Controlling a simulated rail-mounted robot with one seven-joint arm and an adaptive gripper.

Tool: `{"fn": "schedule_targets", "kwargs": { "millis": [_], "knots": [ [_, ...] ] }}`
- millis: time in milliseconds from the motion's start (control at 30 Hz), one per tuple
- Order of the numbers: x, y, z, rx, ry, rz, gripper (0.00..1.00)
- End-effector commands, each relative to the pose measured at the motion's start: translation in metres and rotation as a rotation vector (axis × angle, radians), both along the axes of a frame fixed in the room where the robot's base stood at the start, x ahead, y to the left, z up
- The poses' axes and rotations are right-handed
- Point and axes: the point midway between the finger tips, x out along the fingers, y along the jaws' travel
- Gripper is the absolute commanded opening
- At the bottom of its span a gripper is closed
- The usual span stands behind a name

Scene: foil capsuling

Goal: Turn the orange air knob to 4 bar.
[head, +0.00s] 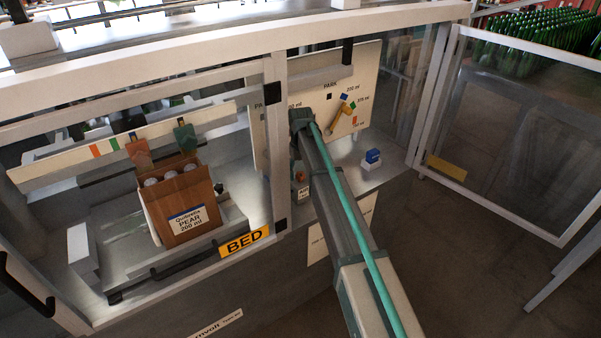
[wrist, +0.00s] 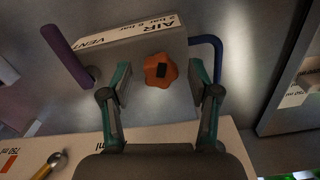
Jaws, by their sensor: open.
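The orange air knob (wrist: 150,79) is a lobed knob with a dark mark on its face, in the upper middle of the wrist view. My gripper (wrist: 160,70) is open. Its two fingers lie to the left and right of the knob in the picture, with a visible gap on each side.
A purple handle (wrist: 67,56) stands left of the knob and a blue bent tube (wrist: 219,57) right of it. In the head view, a cardboard box (head: 183,205) stands on the bed at left, and a small blue-and-white item (head: 371,160) lies right of my arm.

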Motion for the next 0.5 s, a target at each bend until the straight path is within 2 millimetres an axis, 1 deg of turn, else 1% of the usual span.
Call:
{"fn": "schedule_targets", "kwargs": {
  "millis": [167, 267, 367, 500],
  "knots": [
    [0.000, 0.000, 0.005, 0.000, -0.001, 0.000, 0.61],
    [0.000, 0.000, 0.015, 0.000, -0.001, 0.000, 0.61],
    [0.001, 0.000, 0.030, 0.001, -0.002, 0.000, 0.61],
    [0.001, 0.000, 0.057, 0.001, -0.002, 0.000, 0.61]
  ]
}}
